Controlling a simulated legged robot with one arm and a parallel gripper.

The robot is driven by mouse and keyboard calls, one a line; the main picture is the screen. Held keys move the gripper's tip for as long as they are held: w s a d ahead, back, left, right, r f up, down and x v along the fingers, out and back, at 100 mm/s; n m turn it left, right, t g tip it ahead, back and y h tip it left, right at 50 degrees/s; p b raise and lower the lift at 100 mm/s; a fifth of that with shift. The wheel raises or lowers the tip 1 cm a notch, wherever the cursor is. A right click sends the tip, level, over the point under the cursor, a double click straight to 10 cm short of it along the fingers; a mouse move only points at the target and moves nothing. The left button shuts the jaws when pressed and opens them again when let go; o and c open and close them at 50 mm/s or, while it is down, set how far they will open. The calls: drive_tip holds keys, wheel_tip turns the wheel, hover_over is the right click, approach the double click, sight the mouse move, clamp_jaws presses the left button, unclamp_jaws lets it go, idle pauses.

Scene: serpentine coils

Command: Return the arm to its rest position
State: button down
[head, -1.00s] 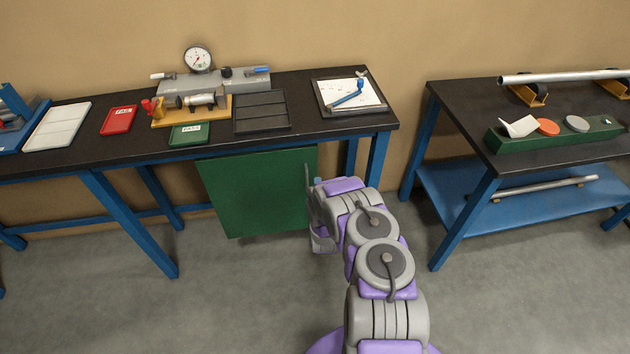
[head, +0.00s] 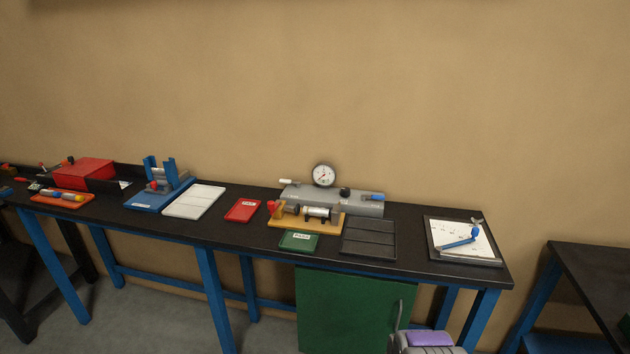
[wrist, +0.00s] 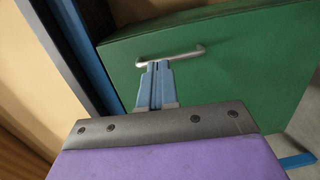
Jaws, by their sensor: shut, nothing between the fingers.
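My gripper (wrist: 155,68) shows in the wrist view as two blue fingers shut together with nothing between them. The fingertips overlap the metal handle (wrist: 190,52) of the green cabinet door (wrist: 225,75) in the picture; I cannot tell whether they touch it. In the head view only a grey and purple part of my arm (head: 428,342) shows at the bottom edge, in front of the green cabinet (head: 345,305) under the bench. My gripper is out of that view.
The black bench top (head: 400,258) carries a gauge fixture (head: 335,200), a red tray (head: 243,210), a green tray (head: 299,241), a dark tray (head: 368,239) and a clipboard (head: 463,241). A second table (head: 595,270) stands at the right. Blue bench legs (head: 478,318) stand near my arm.

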drive_tip(key=w+a+r+m+g+y, duration=0.1)
drive_tip(key=w+r+m+g, duration=0.15)
drive_tip(key=r, duration=0.55)
drive_tip(key=w+a+r+m+g+y, duration=0.15)
drive_tip(key=r+m+g, duration=0.25)
drive_tip(key=r, duration=0.4)
drive_tip(key=s+a+r+m+g+y, duration=0.1)
drive_tip(key=s+a+r+m+g, duration=0.1)
drive_tip(key=s+a+r, duration=0.35)
drive_tip(key=s+a+r+m+g+y, duration=0.1)
drive_tip(key=s+a+r+g+y, duration=0.15)
drive_tip(key=s+r, duration=0.45)
drive_tip(key=s+a+r+m+g, duration=0.1)
drive_tip(key=s+a+r+g, duration=0.1)
drive_tip(key=s, duration=0.9)
drive_tip(key=s+a+r+m+g, duration=0.1)
drive_tip(key=s+r, duration=0.4)
drive_tip(key=s, duration=0.7)
drive_tip(key=s+a+r+m+g, duration=0.2)
drive_tip(key=s+a+r+g, duration=0.2)
drive_tip(key=s, duration=0.7)
drive_tip(key=shift+s+a+y, duration=0.3)
drive_tip(key=shift+a, duration=0.5)
